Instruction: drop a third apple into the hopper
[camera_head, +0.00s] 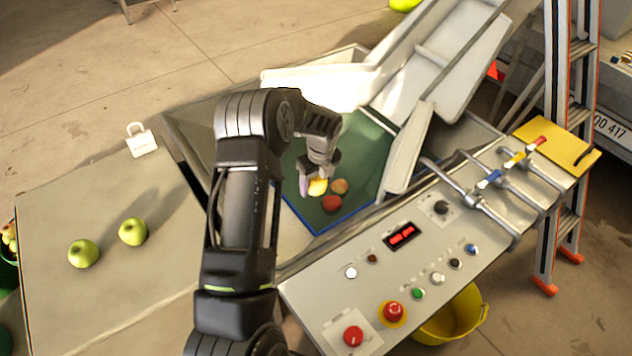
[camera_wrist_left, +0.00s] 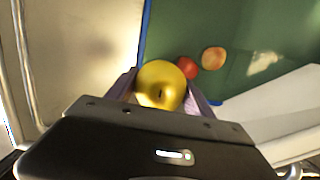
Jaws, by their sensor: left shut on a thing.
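My left gripper (camera_head: 312,184) reaches over the green-floored hopper (camera_head: 360,150) and is shut on a yellow apple (camera_head: 318,187). In the left wrist view the yellow apple (camera_wrist_left: 160,85) sits between the two fingers, seen from above. Below it, a red apple (camera_head: 332,203) and an orange-red apple (camera_head: 339,186) lie on the hopper's green floor; the left wrist view shows the red one (camera_wrist_left: 187,67) and the orange-red one (camera_wrist_left: 213,58) just beyond the held apple. Two green apples (camera_head: 83,253) (camera_head: 133,231) stand on the grey table at left. My right gripper is not in view.
A control panel (camera_head: 405,235) with buttons, a red display and levers borders the hopper on the right. A white chute (camera_head: 440,60) rises behind it. A yellow bucket (camera_head: 450,318) stands below the panel, and a ladder (camera_head: 570,120) at right. A white padlock-shaped object (camera_head: 141,142) lies at the table's far edge.

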